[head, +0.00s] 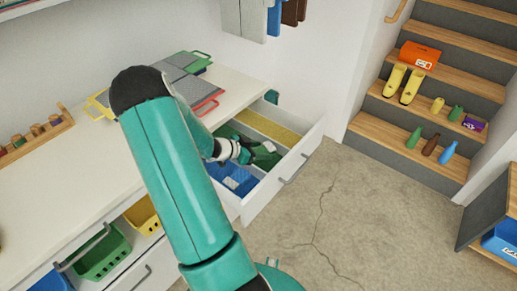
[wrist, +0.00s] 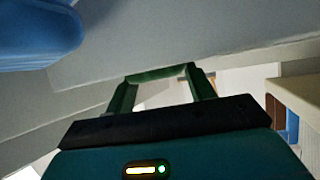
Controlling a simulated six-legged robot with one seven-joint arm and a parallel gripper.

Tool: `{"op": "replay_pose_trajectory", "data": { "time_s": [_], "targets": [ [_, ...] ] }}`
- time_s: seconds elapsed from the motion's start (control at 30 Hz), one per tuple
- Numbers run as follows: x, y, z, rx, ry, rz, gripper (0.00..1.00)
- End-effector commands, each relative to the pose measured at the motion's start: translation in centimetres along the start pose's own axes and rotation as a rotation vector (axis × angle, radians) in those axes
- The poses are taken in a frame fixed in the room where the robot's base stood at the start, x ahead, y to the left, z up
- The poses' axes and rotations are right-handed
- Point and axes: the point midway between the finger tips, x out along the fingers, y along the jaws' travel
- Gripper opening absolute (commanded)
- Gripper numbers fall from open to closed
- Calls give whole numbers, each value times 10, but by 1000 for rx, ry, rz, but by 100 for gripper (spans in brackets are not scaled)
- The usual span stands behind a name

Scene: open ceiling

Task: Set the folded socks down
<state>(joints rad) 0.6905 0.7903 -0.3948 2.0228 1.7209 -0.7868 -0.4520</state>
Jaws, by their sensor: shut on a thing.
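My gripper (head: 243,155) is low over the open drawer (head: 296,160), at its middle section with dark green in it. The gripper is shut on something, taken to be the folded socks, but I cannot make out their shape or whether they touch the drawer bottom. In the wrist view my dark green fingers (wrist: 160,90) reach forward and come together at the tips. A rounded blue thing (wrist: 38,32) is at the upper left there; I cannot tell what it is. The drawer also has a yellow section (head: 268,128) and a blue section (head: 236,181).
The white counter (head: 60,185) holds grey trays with coloured handles (head: 185,75) and a wooden rack (head: 38,137). Green (head: 103,256) and yellow (head: 143,214) bins sit below. Stairs at the right hold boots (head: 403,84) and bottles. The concrete floor before the drawer is clear.

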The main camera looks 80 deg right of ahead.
Motion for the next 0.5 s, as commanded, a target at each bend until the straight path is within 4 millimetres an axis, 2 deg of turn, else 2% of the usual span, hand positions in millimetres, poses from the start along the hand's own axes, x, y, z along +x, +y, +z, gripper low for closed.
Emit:
{"op": "replay_pose_trajectory", "data": {
  "time_s": [0.1,0.13,0.2,0.5],
  "targets": [
    [0,0,0,0,0,0,32],
    [0,0,0,0,0,0,60],
    [0,0,0,0,0,0,74],
    [0,0,0,1,0,0,76]
  ]
}}
